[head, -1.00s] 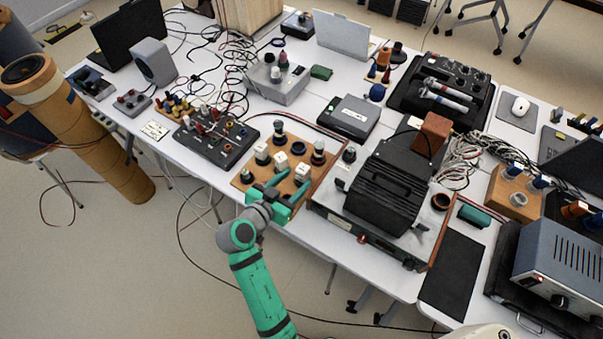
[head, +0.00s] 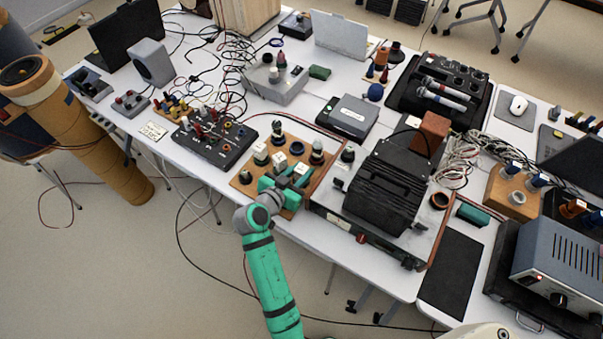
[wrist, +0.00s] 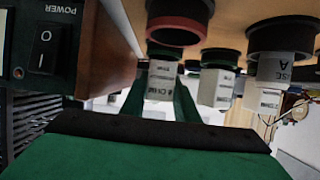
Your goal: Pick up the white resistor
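The white resistor (wrist: 161,84), a small white block with printed black text, shows in the wrist view, which is tilted so the board is at the top. Green fingers of my gripper (wrist: 160,105) flank it on both sides, and I see no clear grip on it. Other similar white blocks (wrist: 216,88) stand beside it. In the head view my gripper (head: 284,184) is over the front of the wooden board (head: 240,182), close to a white block (head: 300,169). More white blocks (head: 279,160) stand on the same board. The fingertips are partly hidden there.
A large black device on a base (head: 385,195) stands right of the board. A black panel with knobs and cables (head: 215,143) is at its left. The table's front edge runs under my arm. Black round fittings (head: 317,152) crowd the board.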

